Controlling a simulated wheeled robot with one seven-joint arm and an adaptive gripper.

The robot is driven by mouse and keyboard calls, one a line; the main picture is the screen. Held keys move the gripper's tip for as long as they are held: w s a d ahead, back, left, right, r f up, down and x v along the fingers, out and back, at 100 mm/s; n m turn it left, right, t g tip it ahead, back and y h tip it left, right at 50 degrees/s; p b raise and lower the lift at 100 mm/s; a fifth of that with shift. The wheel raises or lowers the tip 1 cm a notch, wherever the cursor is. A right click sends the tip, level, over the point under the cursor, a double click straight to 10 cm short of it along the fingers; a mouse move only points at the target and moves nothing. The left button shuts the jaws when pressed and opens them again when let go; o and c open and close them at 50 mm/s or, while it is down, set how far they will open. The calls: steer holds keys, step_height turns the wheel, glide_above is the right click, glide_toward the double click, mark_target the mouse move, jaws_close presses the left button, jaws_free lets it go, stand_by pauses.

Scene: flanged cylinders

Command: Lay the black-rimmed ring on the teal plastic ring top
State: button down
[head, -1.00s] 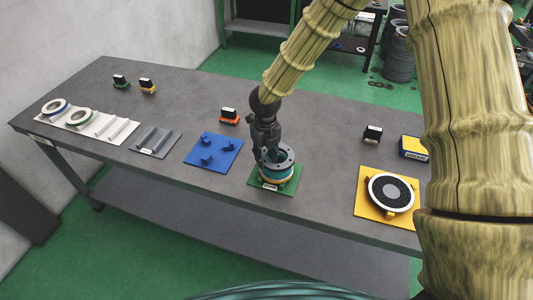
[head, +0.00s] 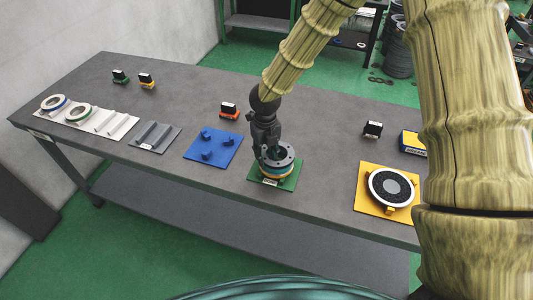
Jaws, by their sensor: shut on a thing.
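My gripper (head: 268,154) is shut on a grey flanged ring (head: 288,162) with holes in its face, which I take for the black-rimmed ring; its rim colour is hard to make out. This ring lies level over the teal ring (head: 285,175), appearing to touch it, though the fingers and the small size hide the exact contact. The teal ring sits over an orange-yellow layer on a green plate (head: 258,178) near the table's front edge.
A blue plate with pegs (head: 226,152) lies left of the stack. A yellow plate (head: 366,203) with a black-and-white disc (head: 391,187) lies right.

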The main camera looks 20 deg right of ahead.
steer(key=shift+f, duration=0.5)
stand_by(0.3)
steer(key=c, duration=1)
jaws_free()
step_height(320, 180, up, 12)
